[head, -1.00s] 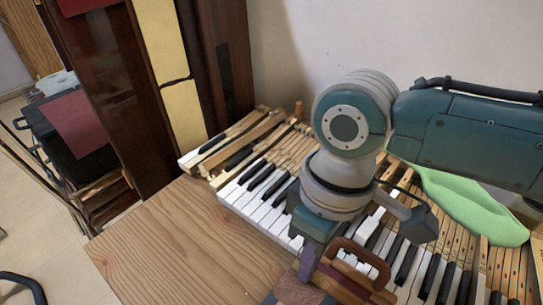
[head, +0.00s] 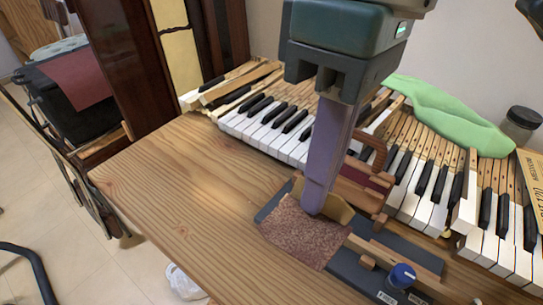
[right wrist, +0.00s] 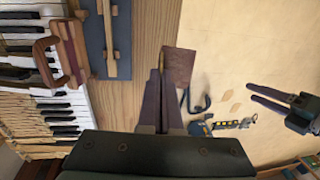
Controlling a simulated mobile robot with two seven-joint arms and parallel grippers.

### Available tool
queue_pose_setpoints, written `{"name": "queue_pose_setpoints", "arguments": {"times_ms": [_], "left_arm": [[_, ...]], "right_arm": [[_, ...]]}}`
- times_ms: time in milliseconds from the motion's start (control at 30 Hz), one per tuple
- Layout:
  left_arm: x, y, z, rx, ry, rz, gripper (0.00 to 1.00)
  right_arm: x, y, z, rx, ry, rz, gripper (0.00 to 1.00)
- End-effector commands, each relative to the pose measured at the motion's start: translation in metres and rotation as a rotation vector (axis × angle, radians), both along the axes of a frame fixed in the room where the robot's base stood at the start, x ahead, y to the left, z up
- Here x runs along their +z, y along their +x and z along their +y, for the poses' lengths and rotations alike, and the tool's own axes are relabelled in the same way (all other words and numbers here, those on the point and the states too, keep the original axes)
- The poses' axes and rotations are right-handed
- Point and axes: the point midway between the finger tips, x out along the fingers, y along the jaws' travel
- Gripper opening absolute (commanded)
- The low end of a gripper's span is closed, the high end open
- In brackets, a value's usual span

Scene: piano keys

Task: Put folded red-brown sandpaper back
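My right gripper (head: 314,208) points down in the head view, its fingers closed on the folded red-brown sandpaper (head: 300,236). A tan inner or back side of the sheet shows beside the fingertips. In the right wrist view the fingers (right wrist: 163,60) are together, with the sandpaper (right wrist: 180,68) at their tips. There it stands clear of the dark tray (right wrist: 120,40); in the head view it overlaps the left part of this tray (head: 345,268). My left gripper (right wrist: 262,97) shows at the right of the wrist view, fingers apart and empty.
A wooden block with a brown handle (head: 372,150) and a blue-knobbed tool (head: 402,275) are at the tray. Piano keys (head: 270,125) run behind, some raised. A green cloth (head: 440,108) and dark jar (head: 520,122) lie farther back. The wooden tabletop (head: 190,165) is bare at left.

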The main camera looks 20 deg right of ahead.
Motion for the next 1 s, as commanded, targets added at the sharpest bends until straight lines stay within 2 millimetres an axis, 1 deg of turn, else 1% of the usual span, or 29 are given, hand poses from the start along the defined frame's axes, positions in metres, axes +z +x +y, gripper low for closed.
{"name": "queue_pose_setpoints", "arguments": {"times_ms": [33,67,167,400,500,600,767,900,1000], "left_arm": [[-0.007,0.000,0.000,0.001,-0.001,-0.001,0.50],[-0.009,0.000,0.000,0.001,-0.001,-0.001,0.50],[-0.015,0.000,0.000,0.002,-0.002,-0.001,0.50],[-0.033,0.002,-0.001,0.003,-0.005,-0.005,0.50],[-0.040,0.002,-0.001,0.003,-0.005,-0.006,0.50],[-0.044,0.002,-0.001,0.003,-0.005,-0.006,0.50],[-0.047,0.002,-0.001,0.003,-0.005,-0.006,0.50],[-0.055,0.002,-0.001,0.002,-0.004,-0.007,0.50],[-0.059,0.002,-0.001,0.001,-0.004,-0.007,0.50]], "right_arm": [[-0.006,-0.002,-0.002,0.003,-0.001,-0.001,0.00],[-0.009,-0.002,-0.002,0.003,-0.001,0.001,0.00],[-0.030,-0.005,-0.003,0.005,-0.002,0.007,0.00],[-0.102,-0.005,-0.003,0.005,-0.002,0.007,0.00],[-0.127,-0.004,-0.002,0.006,-0.002,0.005,0.00],[-0.144,-0.004,-0.002,0.006,-0.001,0.002,0.00],[-0.156,-0.004,-0.002,0.008,0.001,0.002,0.00],[-0.180,-0.004,-0.002,0.006,-0.001,0.003,0.00],[-0.193,-0.004,-0.002,0.007,0.000,0.002,0.00]]}}
